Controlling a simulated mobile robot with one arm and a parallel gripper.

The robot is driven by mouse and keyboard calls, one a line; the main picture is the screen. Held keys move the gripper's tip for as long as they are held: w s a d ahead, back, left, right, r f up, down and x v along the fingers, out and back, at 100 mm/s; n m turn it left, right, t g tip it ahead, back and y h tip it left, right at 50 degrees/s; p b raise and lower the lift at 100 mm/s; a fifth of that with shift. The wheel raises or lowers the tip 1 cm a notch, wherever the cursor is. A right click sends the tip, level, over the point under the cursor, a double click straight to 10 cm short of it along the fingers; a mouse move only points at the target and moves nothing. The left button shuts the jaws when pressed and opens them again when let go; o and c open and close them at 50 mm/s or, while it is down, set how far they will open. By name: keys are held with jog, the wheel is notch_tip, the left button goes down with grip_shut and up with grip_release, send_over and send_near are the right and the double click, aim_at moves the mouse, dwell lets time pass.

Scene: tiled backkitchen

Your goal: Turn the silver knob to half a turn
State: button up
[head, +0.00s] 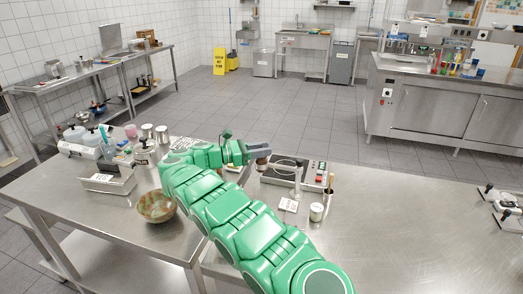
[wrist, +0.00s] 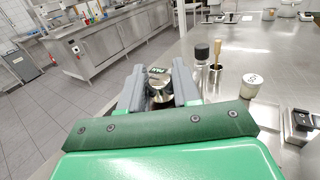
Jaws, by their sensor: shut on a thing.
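The silver knob (wrist: 160,93) shows in the wrist view between my two grey fingers, with a small green-lit display (wrist: 157,71) just beyond it. My gripper (wrist: 159,80) is shut on the knob, with one finger on each side. In the head view my gripper (head: 262,160) is at the left end of a grey device (head: 308,171) with coloured buttons on the steel table. The knob is hard to make out there, and its turn angle cannot be read.
A cup with a wooden-handled tool (wrist: 215,74), a black-capped bottle (wrist: 201,53) and a white-lidded jar (wrist: 251,84) stand to the right in the wrist view.

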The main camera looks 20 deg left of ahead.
jog(key=shift+r+g, duration=0.1)
jog(key=shift+g, duration=0.2)
dwell(0.4)
jog(key=o, duration=0.9)
jog(key=shift+a, duration=0.1)
jog(key=shift+v, duration=3.85)
